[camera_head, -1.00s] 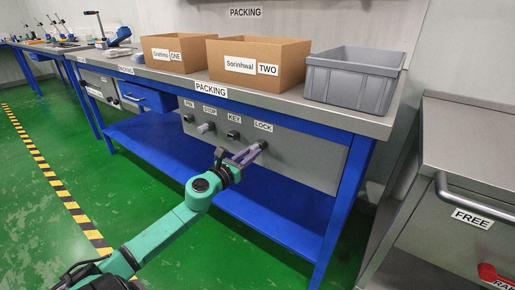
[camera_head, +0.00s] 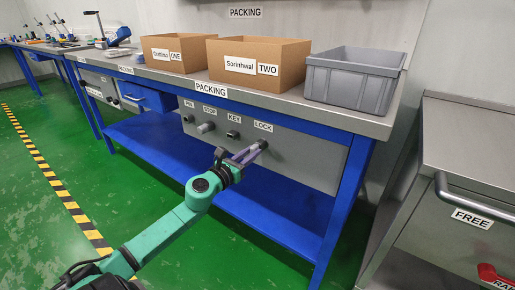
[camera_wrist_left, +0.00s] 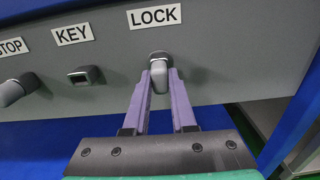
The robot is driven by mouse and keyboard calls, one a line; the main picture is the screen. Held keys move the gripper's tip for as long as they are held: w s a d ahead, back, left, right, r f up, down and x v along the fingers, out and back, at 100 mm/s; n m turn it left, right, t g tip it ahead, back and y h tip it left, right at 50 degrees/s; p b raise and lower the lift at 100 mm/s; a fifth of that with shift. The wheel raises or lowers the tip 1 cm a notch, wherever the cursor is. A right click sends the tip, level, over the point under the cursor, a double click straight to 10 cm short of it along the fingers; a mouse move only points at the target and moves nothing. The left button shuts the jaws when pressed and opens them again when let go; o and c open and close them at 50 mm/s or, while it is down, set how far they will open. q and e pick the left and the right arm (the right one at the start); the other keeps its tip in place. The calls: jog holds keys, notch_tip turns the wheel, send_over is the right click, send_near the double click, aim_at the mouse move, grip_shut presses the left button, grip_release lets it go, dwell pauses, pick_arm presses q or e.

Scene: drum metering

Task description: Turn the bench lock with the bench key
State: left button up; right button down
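My left gripper (camera_head: 256,151) is at the front panel of the packing bench, just under the LOCK label (camera_head: 263,127). In the left wrist view its two purple fingers (camera_wrist_left: 159,82) stand either side of the grey bench key (camera_wrist_left: 158,72) and appear to touch it. The key sits at the bench lock, right below the LOCK label, with its grip pointing down. The lock's own face is mostly hidden behind the key and fingertips. The KEY holder (camera_wrist_left: 86,75) to the left looks empty. My right gripper is in neither view.
A STOP knob (camera_head: 206,128) and a PIN knob (camera_head: 188,118) stick out of the panel to the left. On the bench top stand two cardboard boxes (camera_head: 170,60) and a grey crate (camera_head: 345,90). A FREE-labelled cabinet (camera_head: 440,210) stands right.

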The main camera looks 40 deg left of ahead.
pick_arm(q)
jog(key=o, duration=0.4)
jog(key=shift+w+d, duration=0.1)
jog(key=shift+w, duration=0.05)
jog(key=shift+o, duration=0.2)
jog(key=s, duration=1.4)
jog(key=shift+s, duration=0.35)
jog(key=shift+d, duration=0.1)
